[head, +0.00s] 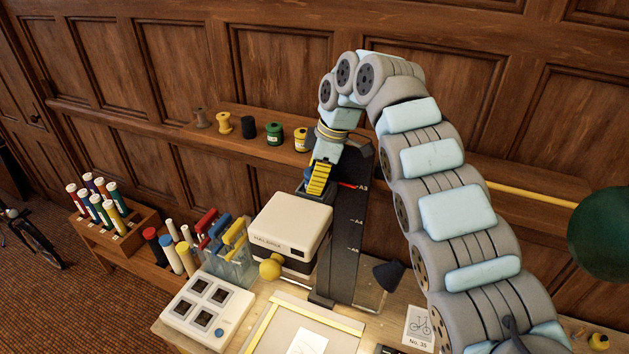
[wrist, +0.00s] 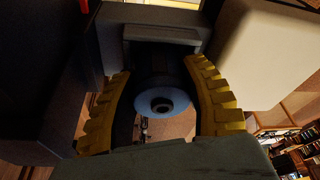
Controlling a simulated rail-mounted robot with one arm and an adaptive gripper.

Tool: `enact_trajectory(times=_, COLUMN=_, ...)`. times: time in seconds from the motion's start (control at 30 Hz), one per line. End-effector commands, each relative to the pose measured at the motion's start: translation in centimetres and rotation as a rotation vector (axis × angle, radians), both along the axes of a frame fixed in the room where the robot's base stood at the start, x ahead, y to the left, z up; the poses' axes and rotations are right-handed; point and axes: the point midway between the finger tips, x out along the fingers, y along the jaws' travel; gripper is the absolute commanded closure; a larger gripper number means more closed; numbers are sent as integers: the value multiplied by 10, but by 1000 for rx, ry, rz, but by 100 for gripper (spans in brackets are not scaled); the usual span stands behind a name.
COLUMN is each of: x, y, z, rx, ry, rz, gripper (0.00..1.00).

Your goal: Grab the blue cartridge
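The blue cartridge (wrist: 176,92) shows in the wrist view as a dark cylinder with a lighter blue ring on its end and a dark hub. It lies between the two yellow ribbed fingers of my gripper (wrist: 158,73). The fingers stand apart, one on each side of it; the shadow hides whether they press on it. A grey slotted frame (wrist: 160,34) is right behind the cartridge. In the head view my gripper (head: 318,180) points down beside the black upright with A3 and A4 marks (head: 350,215). A small dark blue part (head: 302,188) shows beside the fingers.
A white-topped box (head: 290,222) stands close under my gripper. A wall shelf (head: 215,131) with several spools is behind. A clear holder (head: 232,265) with red and yellow handles, a tube rack (head: 120,235) and a white panel (head: 190,325) are at left. A green lamp (head: 603,235) is at right.

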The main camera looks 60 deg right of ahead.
Motion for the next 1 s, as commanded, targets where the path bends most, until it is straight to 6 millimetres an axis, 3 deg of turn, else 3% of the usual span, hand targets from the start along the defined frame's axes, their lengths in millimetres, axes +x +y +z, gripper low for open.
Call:
enact_trajectory(times=0.47, x=2, y=0, z=11, rx=-2, ry=-1, rz=2, gripper=90)
enact_trajectory(times=1.0, x=0, y=0, z=80, rx=-1, ry=-1, rz=1, gripper=90)
